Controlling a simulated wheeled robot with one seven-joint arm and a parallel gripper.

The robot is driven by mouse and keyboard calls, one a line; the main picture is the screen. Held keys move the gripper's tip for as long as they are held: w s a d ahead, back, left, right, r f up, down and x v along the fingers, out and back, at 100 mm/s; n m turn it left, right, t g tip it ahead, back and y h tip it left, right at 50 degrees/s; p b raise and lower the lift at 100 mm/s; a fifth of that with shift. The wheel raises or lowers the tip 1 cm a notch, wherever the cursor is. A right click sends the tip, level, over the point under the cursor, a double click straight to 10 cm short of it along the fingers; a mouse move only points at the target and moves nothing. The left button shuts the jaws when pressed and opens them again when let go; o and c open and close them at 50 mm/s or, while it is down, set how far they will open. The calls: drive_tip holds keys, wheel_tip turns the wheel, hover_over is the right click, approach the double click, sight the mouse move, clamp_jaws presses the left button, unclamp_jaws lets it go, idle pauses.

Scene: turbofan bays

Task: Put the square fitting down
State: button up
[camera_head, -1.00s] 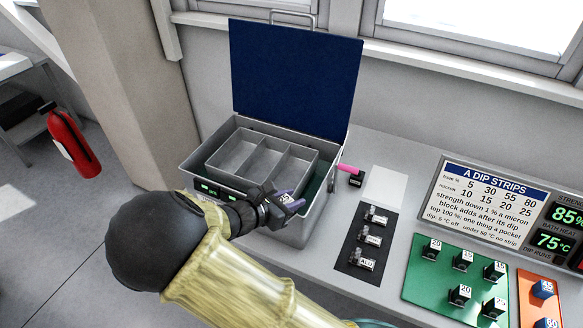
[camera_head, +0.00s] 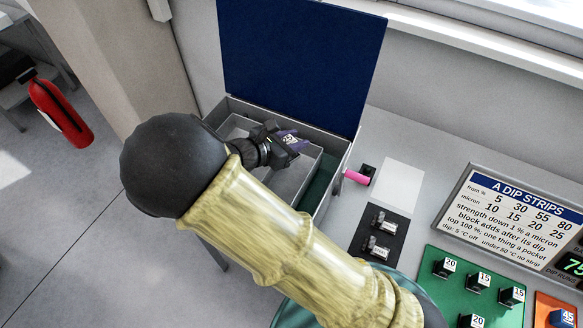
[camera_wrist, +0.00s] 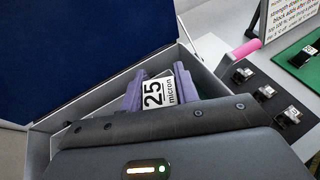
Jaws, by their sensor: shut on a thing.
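My gripper (camera_head: 290,138) has purple fingers shut on a small square piece (camera_wrist: 154,93) with a white label reading "25 micron". The fingers and the label hide most of its body, so I cannot tell its full shape. My gripper is over the open grey box (camera_head: 335,186), above the divided inner tray (camera_head: 308,178). My arm covers much of the tray, and I cannot tell which compartment is below the piece.
The box's blue lid (camera_head: 295,60) stands open behind my gripper. A pink-handled item (camera_head: 357,177) sits right of the box. A black mat (camera_head: 366,232) holds metal fittings. A green board (camera_head: 440,252) carries numbered blocks. A blank pale square (camera_head: 398,184) is clear.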

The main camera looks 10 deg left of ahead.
drive_tip(key=shift+w, duration=0.35)
drive_tip(key=shift+s+r, duration=0.1)
drive_tip(key=shift+s, duration=0.15)
drive_tip(key=shift+w+f+p, duration=0.1)
drive_tip(key=shift+f+p, duration=0.7)
drive_tip(key=shift+f, duration=2.15)
drive_tip(key=shift+f+p, duration=0.75)
drive_tip(key=shift+f, duration=1.35)
drive_tip(key=shift+f+b, duration=0.3)
drive_tip(key=shift+f, duration=0.1)
drive_tip(key=shift+f, duration=0.2)
